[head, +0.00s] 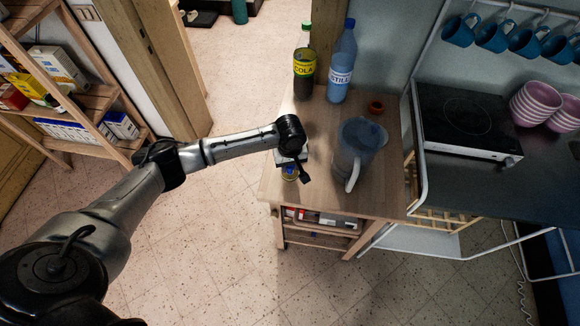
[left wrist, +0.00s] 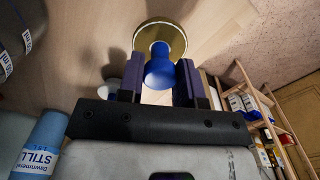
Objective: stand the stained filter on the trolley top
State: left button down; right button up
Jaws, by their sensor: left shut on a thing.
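The stained filter shows in the left wrist view as a blue knob-like part with an olive-yellow round part (left wrist: 160,35) beyond it. My left gripper (left wrist: 160,82) is shut on its blue part. In the head view the left gripper (head: 293,172) is over the left front part of the wooden trolley top (head: 325,115), with a small blue and yellow bit of the filter (head: 289,174) showing beneath it. I cannot tell whether the filter touches the top. My right gripper is not in view.
A clear pitcher (head: 354,152) stands right of the gripper. A cola bottle (head: 304,70), a blue STILL bottle (head: 342,65) and a small reddish-brown pot (head: 376,107) stand further back. A hob (head: 468,118) is at right. The trolley's middle has bare wood.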

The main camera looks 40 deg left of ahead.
pick_arm(q)
jog(key=shift+f, duration=0.8)
jog(key=c, duration=0.8)
grip_release()
jog(key=shift+f, duration=0.1)
